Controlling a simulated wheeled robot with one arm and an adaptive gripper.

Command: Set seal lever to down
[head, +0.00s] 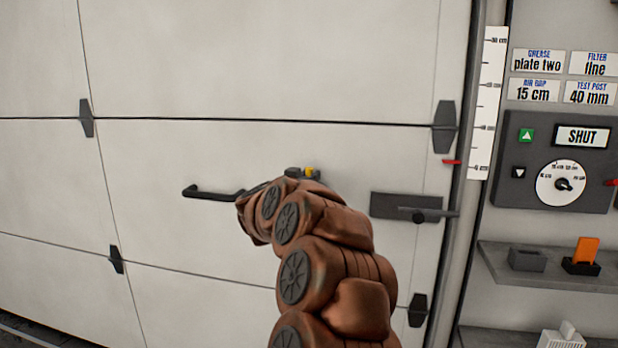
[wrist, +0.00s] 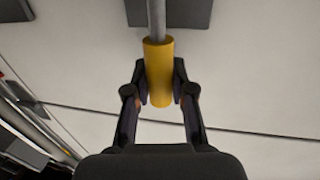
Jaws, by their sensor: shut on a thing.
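The seal lever, a grey rod (wrist: 156,18) with a yellow grip (wrist: 158,72), stands out from a dark mount plate (wrist: 185,10) at the top of the wrist view. My gripper (wrist: 158,88) is shut on the yellow grip, one finger on each side. In the head view a bit of the yellow grip (head: 310,171) shows just above my arm, below the horizontal panel seam. The grip's end lies towards that seam, so the lever appears to point up.
A black bar handle (head: 205,193) is on the white panel door (head: 250,60) to the left. A dark latch plate with a bolt (head: 390,204) is at right. Beyond are a height scale (head: 488,100), a control panel reading SHUT (head: 582,136) and a shelf (head: 545,278).

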